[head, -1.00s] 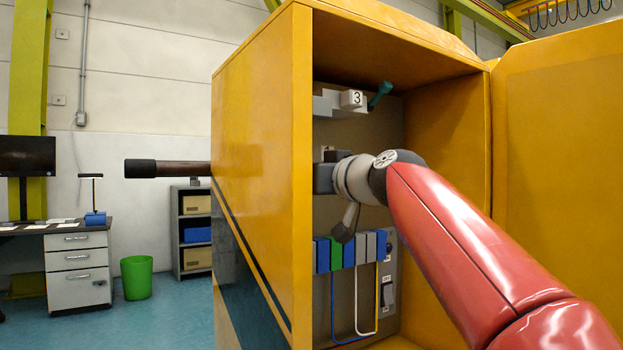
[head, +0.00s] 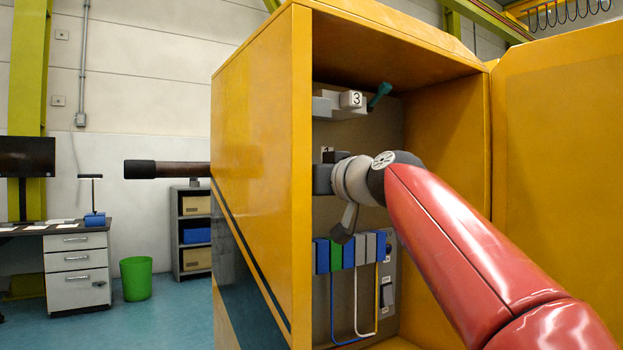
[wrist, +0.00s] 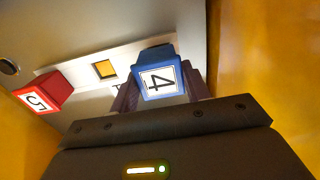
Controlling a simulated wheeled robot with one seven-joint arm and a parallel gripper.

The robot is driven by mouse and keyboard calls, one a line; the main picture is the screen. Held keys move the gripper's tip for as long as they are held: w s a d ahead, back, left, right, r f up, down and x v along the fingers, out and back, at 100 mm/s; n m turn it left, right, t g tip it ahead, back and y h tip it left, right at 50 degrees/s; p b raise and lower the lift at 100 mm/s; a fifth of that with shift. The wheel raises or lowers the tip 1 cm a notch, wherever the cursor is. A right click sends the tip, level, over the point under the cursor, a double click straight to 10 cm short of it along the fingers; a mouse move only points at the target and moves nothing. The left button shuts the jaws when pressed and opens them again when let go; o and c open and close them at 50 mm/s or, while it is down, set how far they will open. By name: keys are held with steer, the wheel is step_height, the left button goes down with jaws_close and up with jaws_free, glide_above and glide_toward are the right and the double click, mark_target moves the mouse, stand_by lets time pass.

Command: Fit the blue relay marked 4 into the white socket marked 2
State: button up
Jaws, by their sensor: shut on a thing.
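The blue relay (wrist: 160,80) shows its white face with a 4 in the wrist view. My gripper (wrist: 158,92) is shut on it, with a dark finger on either side. Behind it runs a pale strip (wrist: 128,60) with a square yellowish opening (wrist: 104,68) just left of the relay. I cannot tell whether the relay touches the strip. No mark 2 is readable, so I cannot tell which socket is which. In the head view my gripper (head: 323,180) is inside the yellow cabinet, and the relay is hidden there.
A red relay (wrist: 45,93) marked 5 sits at the strip's left end. A white block (head: 351,99) marked 3 and a teal lever (head: 379,95) are above my gripper. A row of blue, green and grey modules (head: 348,250) lies below. The cabinet's side wall (head: 262,170) stands close left.

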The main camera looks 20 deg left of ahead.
steer(key=shift+w+a+r+p, duration=0.1)
steer(key=shift+w+a+p, duration=0.2)
steer(key=shift+w+a, duration=0.15)
stand_by(0.8)
steer(key=o, duration=1.1)
steer(key=shift+a, duration=0.1)
steer(key=b+v, duration=0.3)
steer(key=v, duration=0.5)
steer(key=s+d+f+m+h, duration=0.1)
steer(key=d+f+m+h, duration=0.15)
steer(key=d+f, duration=0.5)
steer(key=s+d+f+m+g+h, duration=0.2)
steer(key=s+d+f, duration=0.5)
steer(key=f, duration=0.6)
steer(key=s+d+f+m+g+h, duration=0.2)
steer(key=s+d+f+h, duration=0.3)
steer(key=f, duration=0.8)
steer(key=s+d+f+m+g+h, duration=0.2)
steer(key=s+d+f+m+h, duration=0.1)
steer(key=s+d+f, duration=0.7)
step_height(320, 180, down, 3)
steer(key=shift+s+f+h, duration=0.1)
steer(key=shift+s+h, duration=0.55)
